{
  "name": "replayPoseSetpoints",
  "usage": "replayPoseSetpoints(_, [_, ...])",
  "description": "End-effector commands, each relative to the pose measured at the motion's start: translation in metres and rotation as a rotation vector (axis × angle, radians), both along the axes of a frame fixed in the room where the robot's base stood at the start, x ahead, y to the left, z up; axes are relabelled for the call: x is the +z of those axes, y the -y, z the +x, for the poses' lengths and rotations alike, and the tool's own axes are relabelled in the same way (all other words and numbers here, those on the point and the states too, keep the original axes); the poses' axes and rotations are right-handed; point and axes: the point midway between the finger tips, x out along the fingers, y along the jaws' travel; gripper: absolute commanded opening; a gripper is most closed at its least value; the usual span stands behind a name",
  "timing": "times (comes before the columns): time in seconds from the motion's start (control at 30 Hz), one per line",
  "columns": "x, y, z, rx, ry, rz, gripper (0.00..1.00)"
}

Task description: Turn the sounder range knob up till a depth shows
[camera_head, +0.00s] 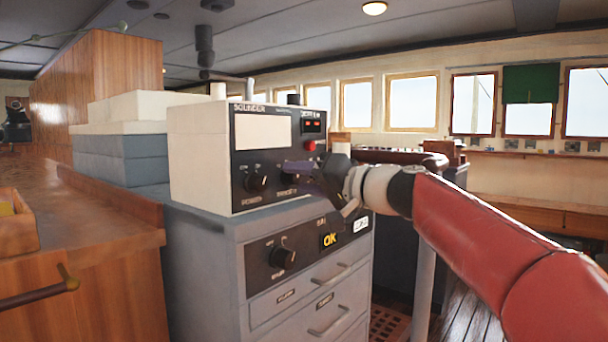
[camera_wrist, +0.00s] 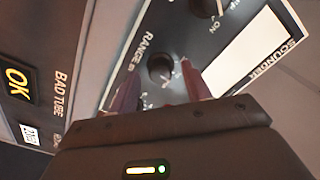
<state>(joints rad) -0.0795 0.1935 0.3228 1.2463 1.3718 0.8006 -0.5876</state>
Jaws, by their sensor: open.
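The sounder (camera_head: 200,150) is a pale box with a black front panel, standing on a grey cabinet. Its depth window (camera_head: 313,125) at the upper right shows small red marks, too small to read. In the wrist view the black range knob (camera_wrist: 161,68) stands just beyond my fingertips, between their lines. My gripper (camera_wrist: 160,85) is open and empty, one finger towards each side of the knob; I cannot tell whether either touches it. In the head view my gripper (camera_head: 298,172) covers the range knob.
A power knob (camera_head: 256,180) sits left of the range knob, and a red button (camera_head: 309,145) is above my gripper. Below is a panel with another knob (camera_head: 283,257) and a lit OK sign (camera_head: 330,240). Drawer handles (camera_head: 330,322) jut out underneath. A wooden counter (camera_head: 110,240) stands left.

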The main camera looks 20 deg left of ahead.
Motion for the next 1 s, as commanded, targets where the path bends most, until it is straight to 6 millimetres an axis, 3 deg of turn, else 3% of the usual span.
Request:
replayPoseSetpoints(0.27, [-0.0001,-0.0017,0.0006,0.0,0.001,0.0,0.48])
replayPoseSetpoints(0.6, [-0.0001,-0.0015,0.0006,-0.001,0.001,-0.001,0.04])
replayPoseSetpoints(1.0, [-0.0004,-0.0014,0.0006,-0.001,-0.075,0.03,0.03])
